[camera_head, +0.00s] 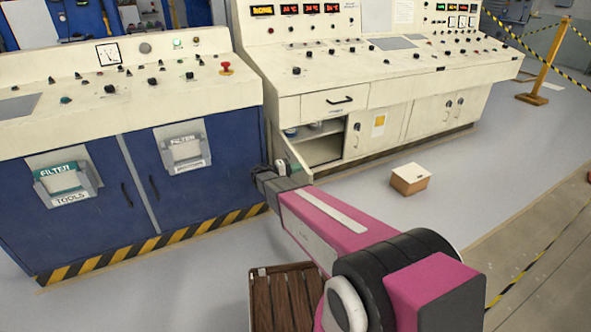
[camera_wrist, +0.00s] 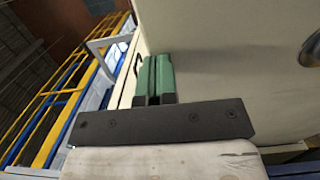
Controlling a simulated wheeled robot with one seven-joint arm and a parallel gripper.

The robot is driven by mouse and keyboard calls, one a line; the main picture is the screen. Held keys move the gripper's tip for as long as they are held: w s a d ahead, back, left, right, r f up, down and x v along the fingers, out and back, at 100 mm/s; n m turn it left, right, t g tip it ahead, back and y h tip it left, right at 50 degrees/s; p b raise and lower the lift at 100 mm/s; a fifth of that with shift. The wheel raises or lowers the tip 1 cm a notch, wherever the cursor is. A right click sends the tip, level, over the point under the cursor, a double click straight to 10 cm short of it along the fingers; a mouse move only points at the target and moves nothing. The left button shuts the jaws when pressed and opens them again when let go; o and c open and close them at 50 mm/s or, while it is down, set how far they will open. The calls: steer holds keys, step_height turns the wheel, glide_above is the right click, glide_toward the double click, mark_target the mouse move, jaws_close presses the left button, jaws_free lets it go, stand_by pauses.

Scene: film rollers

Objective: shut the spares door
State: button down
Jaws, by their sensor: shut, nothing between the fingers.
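The spares door appears to be the cream door (camera_head: 304,173) standing open at the left of the cabinet opening (camera_head: 322,148), under a drawer in the cream console. I see it nearly edge-on, and no spares label is readable. My gripper (camera_head: 282,168) is beside the door, partly hidden by my arm. In the wrist view its green fingers (camera_wrist: 155,77) are together and empty, beside a cream panel (camera_wrist: 235,65) that looks like this door. A round metal fitting (camera_wrist: 313,48) shows at the panel's right edge. I cannot tell whether the fingertips touch the panel.
A blue cabinet (camera_head: 90,190) with filter boxes stands close on the left. A small cardboard box (camera_head: 409,180) sits on the floor right of the opening. A brown slatted wooden piece (camera_head: 285,300) lies at the lower middle.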

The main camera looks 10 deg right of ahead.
steer(key=w+d+n+t+y, duration=0.3)
steer(key=w+d, duration=0.4)
steer(key=d, duration=0.7)
steer(key=w+d+n+t+y, duration=0.1)
steer(key=w+d+n+t, duration=0.2)
steer(key=w+d+t, duration=0.7)
steer(key=w+d+g+y, duration=0.1)
steer(key=w+d, duration=0.7)
steer(key=w, duration=0.4)
steer(key=w+d+n+g, duration=0.1)
steer(key=w+d, duration=0.8)
steer(key=w, duration=0.4)
steer(key=shift+n+g+y, duration=0.3)
steer(key=shift+g+y, duration=0.1)
